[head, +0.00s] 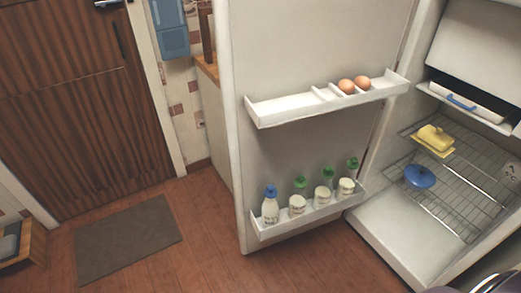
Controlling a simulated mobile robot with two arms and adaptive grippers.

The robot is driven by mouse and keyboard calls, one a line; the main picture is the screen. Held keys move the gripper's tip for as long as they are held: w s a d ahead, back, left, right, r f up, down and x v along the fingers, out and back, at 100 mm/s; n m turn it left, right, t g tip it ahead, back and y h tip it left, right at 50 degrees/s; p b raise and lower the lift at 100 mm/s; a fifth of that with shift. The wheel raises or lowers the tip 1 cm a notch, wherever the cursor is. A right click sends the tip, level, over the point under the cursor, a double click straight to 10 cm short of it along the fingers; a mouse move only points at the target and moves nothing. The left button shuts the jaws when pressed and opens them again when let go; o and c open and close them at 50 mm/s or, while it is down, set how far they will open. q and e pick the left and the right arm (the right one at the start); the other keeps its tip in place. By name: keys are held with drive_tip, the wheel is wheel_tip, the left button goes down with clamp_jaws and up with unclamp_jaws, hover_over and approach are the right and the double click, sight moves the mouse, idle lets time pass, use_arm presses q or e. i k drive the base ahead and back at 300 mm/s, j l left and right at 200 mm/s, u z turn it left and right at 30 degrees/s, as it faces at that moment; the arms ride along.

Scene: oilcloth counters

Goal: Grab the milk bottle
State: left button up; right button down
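The milk bottle (270,206) is white with a blue cap. It stands upright at the left end of the lower door shelf (313,218) of the open fridge. Nothing blocks the milk bottle from the front in the head view.
The fridge door (320,60) stands open, with two eggs (353,84) on its upper shelf. Inside, a yellow butter dish (434,138) and blue-lidded pot (419,176) sit on wire racks. The wooden floor before the door is clear, with a grey mat (127,240) left.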

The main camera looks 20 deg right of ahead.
sight(269, 207)
drive_tip(key=i+j+u, duration=0.2)
drive_tip(key=i+u, duration=1)
drive_tip(key=i+z, duration=0.35)
drive_tip(key=i, duration=0.15)
drive_tip(key=i+j+z, duration=0.2)
drive_tip(key=i+z, duration=0.3)
drive_tip(key=z, duration=0.35)
drive_tip(key=i+z, duration=0.1)
drive_tip(key=z, duration=0.3)
drive_tip(key=i+z, duration=0.1)
drive_tip(key=z, duration=0.35)
drive_tip(key=i+z, duration=0.1)
drive_tip(key=z, duration=0.3)
drive_tip(key=i+j+z, duration=0.1)
drive_tip(key=z, duration=0.35)
